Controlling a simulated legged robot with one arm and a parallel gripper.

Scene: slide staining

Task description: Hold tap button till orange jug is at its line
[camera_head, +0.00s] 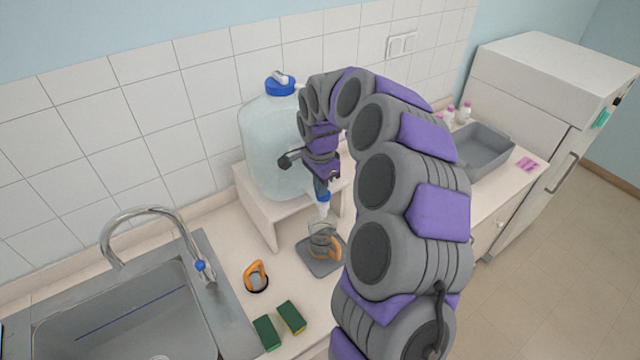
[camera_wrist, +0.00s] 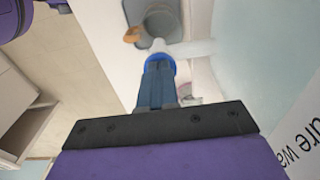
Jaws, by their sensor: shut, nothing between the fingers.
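The large clear water bottle (camera_head: 262,140) with a blue cap stands on a cream stand (camera_head: 262,212). Its tap has a blue button (camera_head: 323,198) and a pale spout, and also shows in the wrist view (camera_wrist: 158,56). My gripper (camera_head: 321,186) is shut and empty, with its fingertips at the blue button. In the wrist view my gripper (camera_wrist: 157,75) overlaps the button; I cannot tell how far it is pressed. The clear jug (camera_head: 321,229) with an orange handle stands on a grey pad (camera_head: 322,266) below the spout. Its line and water level are too small to read.
A sink (camera_head: 140,312) with a curved faucet (camera_head: 145,212) is at the left. An orange-handled object (camera_head: 257,278) and two green sponges (camera_head: 267,333) lie on the near counter. A grey tub (camera_head: 482,150) and small bottles stand at the right, near a white fridge (camera_head: 545,85).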

